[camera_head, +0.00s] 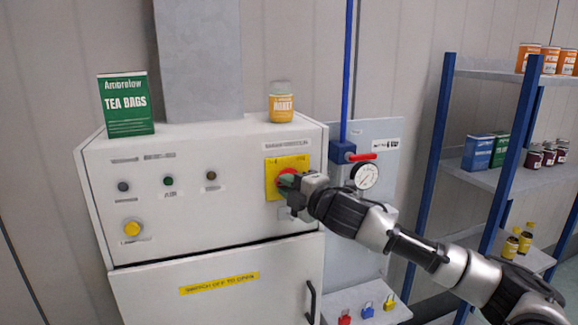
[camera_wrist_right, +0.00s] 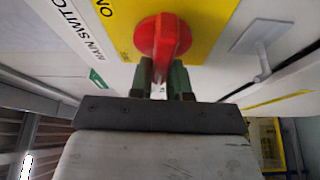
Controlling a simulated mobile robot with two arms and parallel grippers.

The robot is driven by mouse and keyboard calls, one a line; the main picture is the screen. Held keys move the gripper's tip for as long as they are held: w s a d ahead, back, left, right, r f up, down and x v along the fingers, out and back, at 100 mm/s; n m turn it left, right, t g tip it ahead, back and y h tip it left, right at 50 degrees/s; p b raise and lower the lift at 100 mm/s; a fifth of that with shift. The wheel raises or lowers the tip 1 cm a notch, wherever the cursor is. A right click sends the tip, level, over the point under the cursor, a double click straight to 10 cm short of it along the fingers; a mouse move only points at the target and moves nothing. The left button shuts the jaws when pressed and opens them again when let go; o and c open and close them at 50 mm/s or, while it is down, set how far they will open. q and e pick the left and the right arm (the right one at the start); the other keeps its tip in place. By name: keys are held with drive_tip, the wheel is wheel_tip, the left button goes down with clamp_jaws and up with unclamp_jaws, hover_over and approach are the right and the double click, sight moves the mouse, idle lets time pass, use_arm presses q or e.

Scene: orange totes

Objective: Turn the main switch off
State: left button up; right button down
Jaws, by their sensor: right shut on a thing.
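The main switch is a red rotary knob (camera_wrist_right: 164,38) on a yellow plate (camera_wrist_right: 210,25) on the cabinet's front panel. In the wrist view "MAIN SWITCH" is printed beside it and "ON" on the plate. In the head view the yellow plate (camera_head: 272,166) is at the panel's upper right, and the knob (camera_head: 289,172) is partly hidden by my gripper. My right gripper (camera_head: 286,183) is at the knob. In the wrist view its green fingers (camera_wrist_right: 165,73) are on either side of the knob's grip bar, shut on it. My left gripper is not in view.
A tea bags box (camera_head: 126,105) and a honey jar (camera_head: 281,101) stand on the cabinet (camera_head: 200,250). A red-handled valve (camera_head: 361,157) and gauge (camera_head: 364,175) are just right of the switch. Padlocks (camera_head: 367,309) sit on a ledge below. A stocked shelf (camera_head: 500,180) stands at right.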

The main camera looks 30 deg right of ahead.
drive_tip(key=shift+f+n+p, duration=0.1)
drive_tip(key=shift+n+p, duration=0.5)
drive_tip(key=shift+p, duration=0.15)
drive_tip(key=c, duration=1.1)
unclamp_jaws()
drive_tip(key=s+b, duration=0.3)
drive_tip(key=s+d+b, duration=0.1)
drive_tip(key=s+b, duration=0.2)
drive_tip(key=s, duration=0.1)
drive_tip(key=s+b, duration=0.2)
drive_tip(key=s, duration=0.1)
drive_tip(key=shift+s+d+b, duration=0.3)
drive_tip(key=shift+d+b, duration=0.05)
drive_tip(key=shift+b, duration=0.05)
